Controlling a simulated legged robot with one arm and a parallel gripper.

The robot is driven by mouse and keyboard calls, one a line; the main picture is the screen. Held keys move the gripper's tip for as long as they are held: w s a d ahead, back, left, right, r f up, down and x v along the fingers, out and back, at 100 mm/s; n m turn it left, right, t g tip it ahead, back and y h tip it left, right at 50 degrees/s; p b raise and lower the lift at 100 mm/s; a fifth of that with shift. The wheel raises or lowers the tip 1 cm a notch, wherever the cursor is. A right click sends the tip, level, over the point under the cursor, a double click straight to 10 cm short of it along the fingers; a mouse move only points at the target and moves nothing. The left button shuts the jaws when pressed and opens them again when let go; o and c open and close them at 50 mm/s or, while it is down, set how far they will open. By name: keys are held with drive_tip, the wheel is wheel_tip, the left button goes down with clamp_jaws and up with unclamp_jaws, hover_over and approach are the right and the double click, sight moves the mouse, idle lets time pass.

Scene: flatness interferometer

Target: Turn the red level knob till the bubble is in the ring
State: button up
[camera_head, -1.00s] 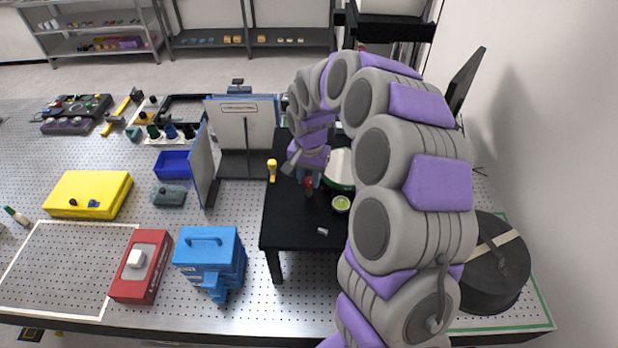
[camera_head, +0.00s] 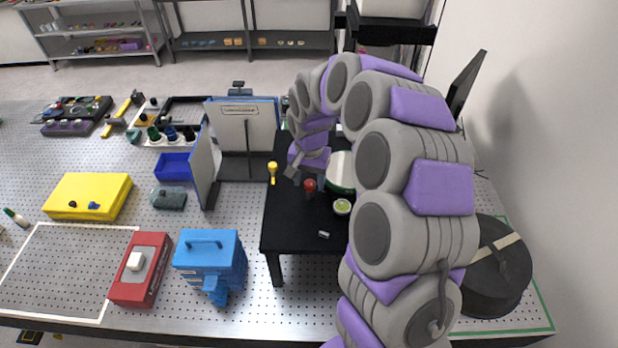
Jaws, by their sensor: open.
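The red level knob (camera_head: 309,187) stands upright on the black table (camera_head: 285,228), near its middle. The round bubble level (camera_head: 342,207), with a yellow-green face, sits just right of and nearer than the knob. Its bubble and ring are too small to make out. My gripper (camera_head: 305,179) is open, pointing down just behind and above the red knob. One grey finger shows to the left of the knob; the other is mostly hidden. I see no grip on the knob, and cannot tell whether a finger touches it.
A yellow-topped knob (camera_head: 272,172) stands left of my gripper. A round white and green part (camera_head: 341,172) lies close on the right, partly behind my arm. Upright panels (camera_head: 247,135) stand behind left. A small grey piece (camera_head: 323,234) lies on the table's front.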

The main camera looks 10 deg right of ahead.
sight(309, 182)
drive_tip(key=shift+r, duration=0.1)
wheel_tip(309, 182, up, 17)
drive_tip(key=b, duration=0.1)
drive_tip(key=shift+b, duration=0.4)
idle(0.4)
drive_tip(key=s+f+n+g+b, duration=0.1)
drive_tip(key=s+f+n+b, duration=0.2)
drive_tip(key=s+f+b, duration=0.5)
drive_tip(key=s+f+n+b, duration=0.3)
drive_tip(key=s+f+b, duration=0.6)
drive_tip(key=s+f, duration=0.8)
drive_tip(key=s, duration=1.1)
drive_tip(key=shift+s+f+g, duration=0.35)
drive_tip(key=shift+f+g, duration=0.05)
